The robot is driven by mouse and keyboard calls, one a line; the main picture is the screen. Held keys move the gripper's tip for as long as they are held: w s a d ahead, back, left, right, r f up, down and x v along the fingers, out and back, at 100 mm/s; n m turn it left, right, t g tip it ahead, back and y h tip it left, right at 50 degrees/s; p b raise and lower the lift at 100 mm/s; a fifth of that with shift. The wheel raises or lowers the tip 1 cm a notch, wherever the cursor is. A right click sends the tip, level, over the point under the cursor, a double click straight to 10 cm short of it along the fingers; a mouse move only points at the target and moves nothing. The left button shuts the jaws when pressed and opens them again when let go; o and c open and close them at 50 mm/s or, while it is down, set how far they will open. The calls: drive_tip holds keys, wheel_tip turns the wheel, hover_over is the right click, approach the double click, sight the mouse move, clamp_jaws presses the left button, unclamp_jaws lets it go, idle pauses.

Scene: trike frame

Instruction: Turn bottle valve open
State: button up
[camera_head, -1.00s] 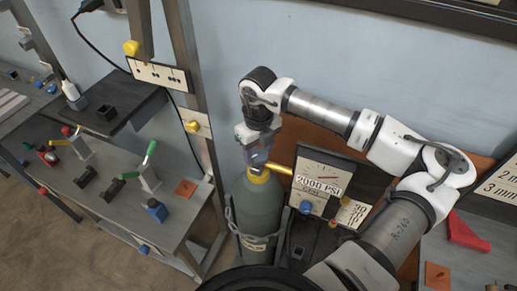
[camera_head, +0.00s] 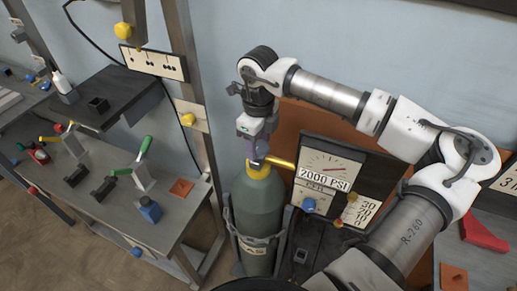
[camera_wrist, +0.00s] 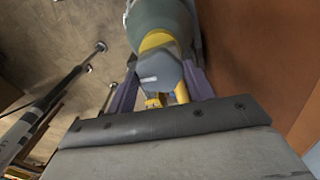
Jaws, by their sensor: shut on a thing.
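The green gas bottle (camera_head: 258,212) stands upright in its holder, with a yellow collar (camera_head: 259,172) and a yellow side pipe at the top. My gripper (camera_head: 256,153) points down over the bottle top, its purple fingers at the valve. In the wrist view, the valve's grey-blue faceted knob (camera_wrist: 160,70) lies between the two fingers of my gripper (camera_wrist: 161,82), which is shut on it. The knob is mostly hidden by the fingers in the head view.
A gauge panel (camera_head: 329,170) marked 2000 PSI stands right of the bottle, close to my arm. A metal post (camera_head: 193,90) rises to its left. A grey workbench (camera_head: 105,205) with levers and blocks lies farther left.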

sight(258, 146)
drive_tip(key=shift+n+b, duration=0.7)
drive_tip(key=o, duration=1)
wheel_tip(258, 146, up, 14)
drive_tip(key=shift+f+b, duration=0.1)
drive_tip(key=shift+b, duration=1)
